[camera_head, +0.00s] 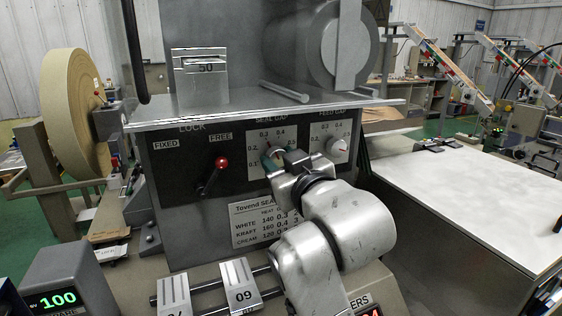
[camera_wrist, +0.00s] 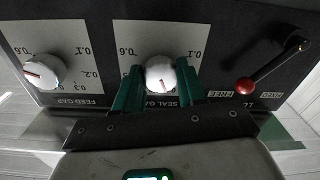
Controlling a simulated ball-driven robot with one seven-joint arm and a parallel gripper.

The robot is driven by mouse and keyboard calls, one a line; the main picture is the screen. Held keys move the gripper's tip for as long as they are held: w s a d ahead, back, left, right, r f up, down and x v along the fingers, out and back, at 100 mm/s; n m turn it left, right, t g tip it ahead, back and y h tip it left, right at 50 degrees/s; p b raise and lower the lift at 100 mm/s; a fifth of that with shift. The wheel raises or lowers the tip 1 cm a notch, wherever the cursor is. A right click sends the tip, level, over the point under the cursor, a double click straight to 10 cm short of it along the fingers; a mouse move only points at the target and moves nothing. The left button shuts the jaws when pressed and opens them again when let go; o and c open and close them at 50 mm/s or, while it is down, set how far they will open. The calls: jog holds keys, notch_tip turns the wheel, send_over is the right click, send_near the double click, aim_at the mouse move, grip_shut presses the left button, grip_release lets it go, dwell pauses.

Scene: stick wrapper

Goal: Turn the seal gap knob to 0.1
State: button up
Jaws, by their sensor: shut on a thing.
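The seal gap knob is white and round with a red line, and it shows in the wrist view (camera_wrist: 161,72). Its dial plate (camera_head: 263,139) carries 0.1 at lower left, 0.2, 0.3 and 0.4. My gripper (camera_head: 272,161) has its green fingers closed on both sides of the knob, also in the wrist view (camera_wrist: 159,90). In that upside-down view the red line points roughly to the bottom, away from the 0.1 at upper right. The lower numbers are hidden there by my gripper. In the head view my gripper hides most of the knob.
The feed gap knob (camera_head: 337,147) sits close by on the right. The lock lever with a red ball (camera_head: 221,161) is to the left, its ball near FREE. A ledge (camera_head: 262,116) juts out above the panel. A settings label (camera_head: 256,219) is below.

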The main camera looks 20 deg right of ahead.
jog(key=c, duration=0.4)
jog(key=shift+n, duration=0.3)
jog(key=n+p, duration=0.1)
jog(key=n, duration=0.1)
jog(key=shift+r+n+p, duration=0.1)
jog(key=shift+n+p, duration=0.3)
jog(key=n+p, duration=0.1)
jog(key=n, duration=0.3)
jog(key=shift+n+p, duration=0.3)
jog(key=n+p, duration=0.1)
jog(key=n, duration=0.4)
jog(key=n+p, duration=0.1)
jog(key=n, duration=0.3)
jog(key=shift+n, duration=0.4)
